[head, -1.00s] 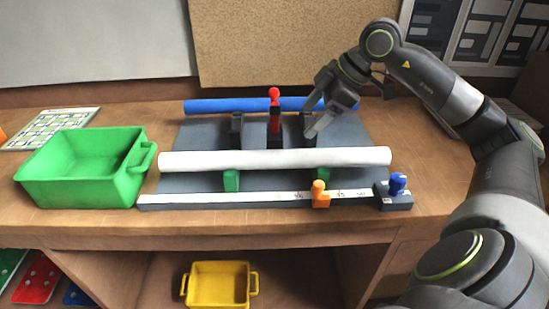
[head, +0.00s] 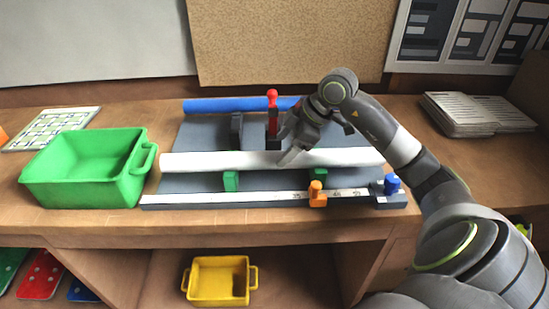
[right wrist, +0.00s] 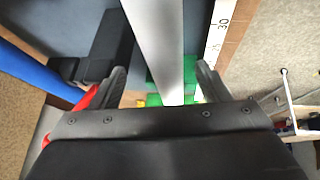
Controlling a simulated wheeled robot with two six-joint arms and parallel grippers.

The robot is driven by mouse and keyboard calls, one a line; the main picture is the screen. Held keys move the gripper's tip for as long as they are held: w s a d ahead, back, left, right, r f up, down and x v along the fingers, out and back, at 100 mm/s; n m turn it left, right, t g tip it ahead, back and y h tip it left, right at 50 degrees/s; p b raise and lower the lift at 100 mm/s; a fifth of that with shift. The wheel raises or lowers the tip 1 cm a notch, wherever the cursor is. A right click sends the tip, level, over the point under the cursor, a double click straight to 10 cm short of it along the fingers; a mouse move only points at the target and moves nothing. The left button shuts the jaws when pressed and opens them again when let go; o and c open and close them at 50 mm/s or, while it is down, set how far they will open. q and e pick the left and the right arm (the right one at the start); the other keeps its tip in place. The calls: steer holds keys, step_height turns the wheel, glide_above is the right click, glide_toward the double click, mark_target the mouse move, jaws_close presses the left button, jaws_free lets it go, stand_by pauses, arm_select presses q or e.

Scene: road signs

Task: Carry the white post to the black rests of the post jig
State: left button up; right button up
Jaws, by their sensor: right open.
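The white post (head: 210,161) lies level across the two green rests (head: 231,181) of the grey post jig (head: 195,140). My right gripper (head: 284,152) is open at the middle of the post, pointing down. In the right wrist view the white post (right wrist: 157,45) runs between the open fingers (right wrist: 160,85); I cannot tell how deep it sits between them. The left black rest (head: 237,128) stands empty behind the post. A black rest also shows in the right wrist view (right wrist: 108,45). The other is hidden behind my right gripper in the head view. My left gripper is not in view.
A red-handled clamp (head: 272,110) stands close behind my right gripper. A blue post (head: 215,106) lies at the back. A white ruler (head: 220,198) with an orange slider (head: 317,194) and a blue knob (head: 391,184) runs along the front. A green bin (head: 85,180) stands left.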

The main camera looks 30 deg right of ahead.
mark_target(276, 153)
steer(key=shift+w+a+f, duration=0.1)
steer(key=shift+a+f, duration=0.2)
steer(key=p+x, duration=0.1)
steer(key=x, duration=0.2)
steer(key=shift+a, duration=0.1)
steer(key=shift+a+f+p, duration=0.15)
steer(key=shift+f+p, duration=0.15)
steer(key=shift+f, duration=0.2)
steer(key=shift+c, duration=0.3)
steer(key=shift+w, duration=0.1)
jaws_close()
steer(key=shift+r, duration=0.2)
step_height(276, 153, up, 18)
steer(key=b, duration=0.3)
